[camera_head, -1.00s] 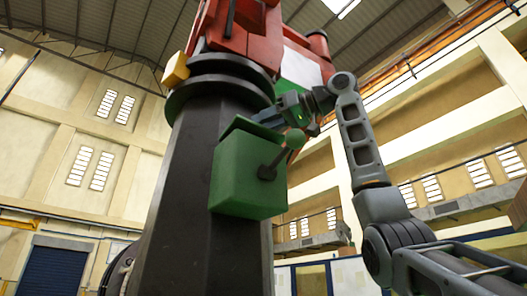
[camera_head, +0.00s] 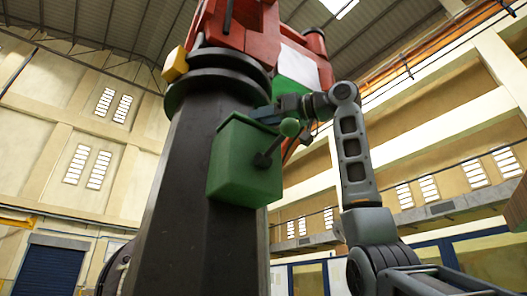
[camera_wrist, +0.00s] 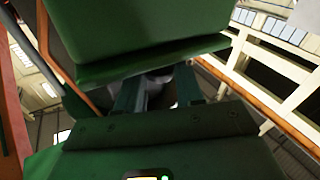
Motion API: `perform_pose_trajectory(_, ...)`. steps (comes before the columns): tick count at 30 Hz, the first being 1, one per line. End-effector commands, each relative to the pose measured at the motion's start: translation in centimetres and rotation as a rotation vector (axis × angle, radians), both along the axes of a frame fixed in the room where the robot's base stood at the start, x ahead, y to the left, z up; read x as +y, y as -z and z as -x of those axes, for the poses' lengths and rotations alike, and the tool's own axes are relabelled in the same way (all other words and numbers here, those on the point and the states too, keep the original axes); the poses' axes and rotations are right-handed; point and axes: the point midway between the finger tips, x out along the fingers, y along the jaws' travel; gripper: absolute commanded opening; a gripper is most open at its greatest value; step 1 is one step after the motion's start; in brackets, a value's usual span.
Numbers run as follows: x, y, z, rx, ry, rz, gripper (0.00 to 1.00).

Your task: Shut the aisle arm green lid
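The green box (camera_head: 243,165) is mounted on the side of a dark column in the head view. Its green lid (camera_head: 250,122) lies low along the box's top edge; I cannot tell whether a small gap is left.
The dark column (camera_head: 185,190) carries red machine parts (camera_head: 265,45) above the box. A yellow block (camera_head: 175,65) juts from its upper left. Open air lies to the right of the box, around my arm. Hall walls and balconies are far behind.

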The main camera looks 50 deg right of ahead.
Motion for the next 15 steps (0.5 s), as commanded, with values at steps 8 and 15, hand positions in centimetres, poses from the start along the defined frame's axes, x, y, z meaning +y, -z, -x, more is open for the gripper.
perform_pose_trajectory(8,-0.01,0.03,0.01,0.000,0.000,0.000,0.61)
perform_pose_trajectory(15,-0.04,0.04,0.14,0.000,0.000,0.000,0.61)
